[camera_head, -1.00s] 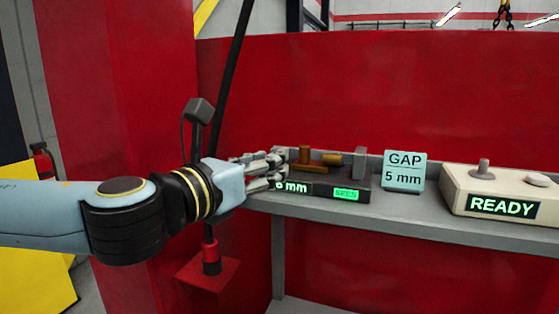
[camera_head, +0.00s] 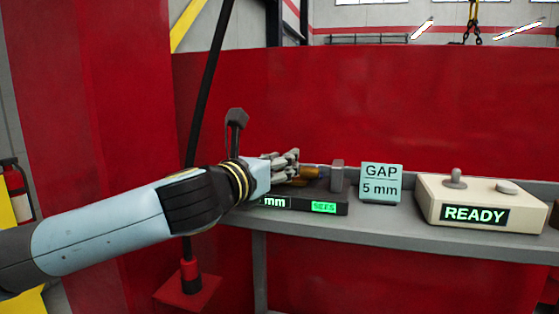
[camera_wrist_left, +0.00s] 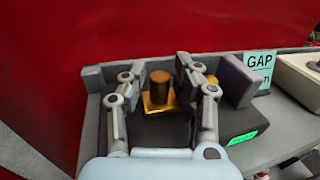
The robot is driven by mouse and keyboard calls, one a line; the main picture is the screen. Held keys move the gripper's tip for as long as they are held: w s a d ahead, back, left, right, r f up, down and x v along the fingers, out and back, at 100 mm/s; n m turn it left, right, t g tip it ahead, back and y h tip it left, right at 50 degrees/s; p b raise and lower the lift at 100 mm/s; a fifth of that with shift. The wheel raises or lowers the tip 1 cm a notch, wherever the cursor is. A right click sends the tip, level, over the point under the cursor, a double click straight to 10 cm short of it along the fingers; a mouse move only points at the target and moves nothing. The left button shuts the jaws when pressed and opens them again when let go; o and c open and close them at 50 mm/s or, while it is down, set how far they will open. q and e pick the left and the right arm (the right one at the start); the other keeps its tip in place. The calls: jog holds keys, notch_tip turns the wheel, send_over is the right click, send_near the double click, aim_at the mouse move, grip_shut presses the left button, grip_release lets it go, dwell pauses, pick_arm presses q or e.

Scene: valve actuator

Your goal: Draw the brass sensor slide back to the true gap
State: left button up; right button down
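The brass sensor slide (camera_wrist_left: 160,92) shows in the left wrist view as an upright brass post on a square brass plate. It sits on a dark fixture (camera_wrist_left: 238,122) with a green-lit display. My left gripper (camera_wrist_left: 163,84) is open, with one finger on each side of the post and a gap to each. In the head view the left gripper (camera_head: 286,164) covers most of the slide, and a brass barrel (camera_head: 312,172) shows past the fingers. The lit readout is partly hidden, with "mm" visible and "SEES" beside it. My right gripper is not in view.
A teal card (camera_head: 381,183) reads "GAP 5 mm". A cream box (camera_head: 480,204) with a knob and a button shows "READY". A grey upright block (camera_head: 337,175) stands at the fixture's right end. All stand on a grey shelf (camera_head: 400,226) before a red wall.

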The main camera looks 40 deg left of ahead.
pick_arm(q)
grip_shut()
dwell(0.4)
grip_release()
jog(key=v, duration=0.7)
jog(key=shift+s+d, duration=0.1)
jog(key=shift+s, duration=0.15)
jog(key=shift+s+f, duration=0.1)
dwell(0.3)
